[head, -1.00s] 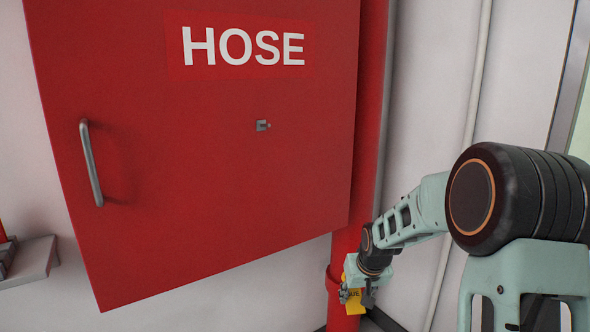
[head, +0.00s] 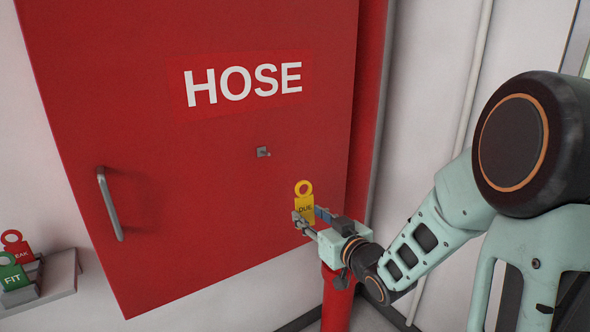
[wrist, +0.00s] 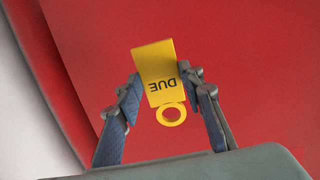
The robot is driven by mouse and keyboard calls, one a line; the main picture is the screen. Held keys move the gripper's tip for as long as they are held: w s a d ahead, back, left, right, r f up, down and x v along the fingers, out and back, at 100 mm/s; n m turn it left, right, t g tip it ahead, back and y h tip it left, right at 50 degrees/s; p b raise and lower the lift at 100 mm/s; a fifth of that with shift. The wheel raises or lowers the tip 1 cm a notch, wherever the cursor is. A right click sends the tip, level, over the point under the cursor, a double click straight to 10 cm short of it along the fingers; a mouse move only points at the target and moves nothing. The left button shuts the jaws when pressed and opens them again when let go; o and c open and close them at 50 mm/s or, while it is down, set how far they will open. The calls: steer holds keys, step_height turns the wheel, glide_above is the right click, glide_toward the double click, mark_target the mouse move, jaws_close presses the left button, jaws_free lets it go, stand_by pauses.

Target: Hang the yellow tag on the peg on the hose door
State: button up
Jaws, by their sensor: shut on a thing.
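The yellow tag (head: 304,204) reads DUE and has a ring at its top end. My gripper (head: 305,219) is shut on the tag's lower part and holds it upright, ring up, in front of the red hose door (head: 230,200). In the wrist view the tag (wrist: 158,75) sits between the two fingers of my gripper (wrist: 160,88), with the ring toward the palm. The small metal peg (head: 263,152) sticks out of the door, up and left of the tag. The ring is apart from the peg. The peg does not show in the wrist view.
The door has a metal handle (head: 109,204) at its left. A grey shelf (head: 62,275) at the lower left holds a red tag (head: 17,246) and a green tag (head: 12,276). A red pipe (head: 338,300) stands below the door's right side.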

steer(key=s+a+r+n+y+p, duration=0.25)
steer(key=s+a+r, duration=0.2)
steer(key=r, duration=0.45)
steer(key=shift+m, duration=0.45)
steer(key=shift+b+x, duration=0.65)
steer(key=shift+x, duration=3.4)
steer(key=shift+w+f+b, duration=0.15)
steer(key=shift+w+b, duration=0.15)
steer(key=shift+w, duration=0.05)
steer(key=shift+f+b, duration=0.65)
steer(key=shift+b, duration=0.05)
steer(key=o, duration=1.1)
